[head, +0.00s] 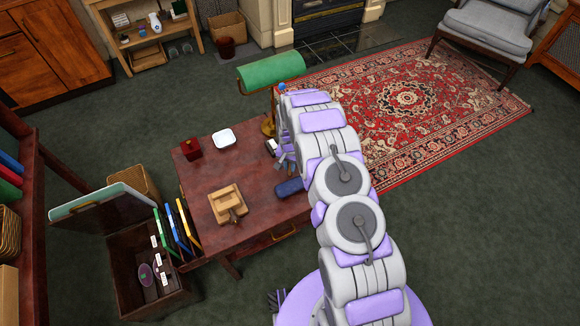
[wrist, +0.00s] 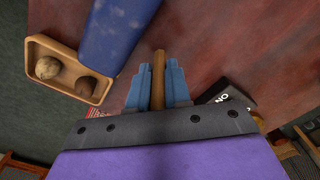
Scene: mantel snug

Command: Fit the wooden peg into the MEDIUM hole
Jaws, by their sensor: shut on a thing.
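My gripper (wrist: 158,88) is shut on the wooden peg (wrist: 158,66), a slim light-brown stick that stands between the blue fingers in the wrist view. In the head view my gripper (head: 284,160) is mostly hidden by my arm at the table's right side, and I cannot make out the peg there. A light wooden block (head: 228,197) lies on the front middle of the table in the head view, apart from my gripper. It may be the holed piece, but I cannot tell its holes or their sizes.
A blue case (head: 289,187) lies close to my gripper. The wrist view shows a wooden tray (wrist: 33,66) with two balls and a black box (wrist: 232,96).

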